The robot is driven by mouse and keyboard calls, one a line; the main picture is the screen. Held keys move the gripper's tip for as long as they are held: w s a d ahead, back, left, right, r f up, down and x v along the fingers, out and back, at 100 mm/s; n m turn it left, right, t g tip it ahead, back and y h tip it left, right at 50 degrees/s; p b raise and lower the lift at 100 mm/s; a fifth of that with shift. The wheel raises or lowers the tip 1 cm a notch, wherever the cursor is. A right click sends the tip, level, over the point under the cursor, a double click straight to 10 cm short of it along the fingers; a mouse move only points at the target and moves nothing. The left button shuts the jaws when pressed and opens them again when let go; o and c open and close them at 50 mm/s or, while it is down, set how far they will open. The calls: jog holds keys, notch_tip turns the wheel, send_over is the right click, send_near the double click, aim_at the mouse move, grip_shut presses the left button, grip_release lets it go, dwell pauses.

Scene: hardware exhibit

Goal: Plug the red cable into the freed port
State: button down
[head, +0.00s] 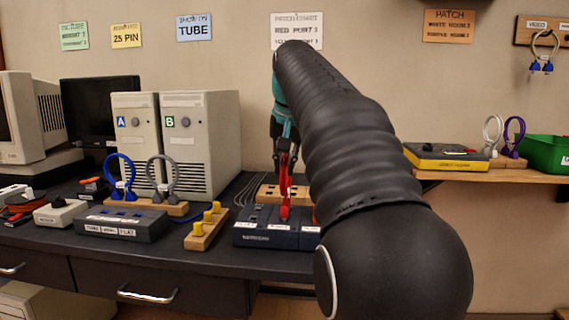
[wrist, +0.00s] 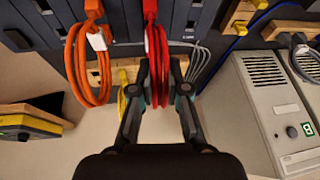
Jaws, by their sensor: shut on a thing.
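My gripper (head: 286,150) is shut on the red cable (head: 285,185) above the dark blue patch box (head: 262,238). In the wrist view the red coil (wrist: 158,70) runs between the two fingers of my gripper (wrist: 160,75). The cable's red plug (wrist: 150,9) points at the box's face. In the head view its lower end meets the top of the box; I cannot tell whether it is seated in a port. An orange cable (wrist: 90,60) is at the box beside the red one in the wrist view; my arm hides it in the head view.
A grey box (head: 120,223) and a wooden rack with yellow plugs (head: 206,226) stand left of the patch box. Blue (head: 122,172) and grey (head: 161,178) cables stand behind. Computer tower B (head: 200,150) is close behind left. A shelf (head: 500,174) is at right.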

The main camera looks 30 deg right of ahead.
jog(key=shift+f, duration=0.3)
dwell(0.5)
jog(key=shift+c, duration=2.2)
grip_release()
jog(key=v, duration=0.7)
jog(key=shift+r, duration=0.2)
jog(key=shift+s, duration=0.15)
jog(key=s+a+f+n, duration=0.2)
jog(key=s+a+f, duration=0.2)
jog(key=s+f, duration=0.3)
jog(key=s+a+f+n, duration=0.2)
jog(key=s+a+f, duration=0.3)
jog(key=f, duration=0.9)
jog(key=s+a+f+n+t+y, duration=0.1)
jog(key=s+a+f, duration=0.4)
jog(key=s+f, duration=0.6)
jog(key=shift+a+f+n, duration=0.25)
jog(key=shift+f+n, duration=0.15)
jog(key=shift+n, duration=0.1)
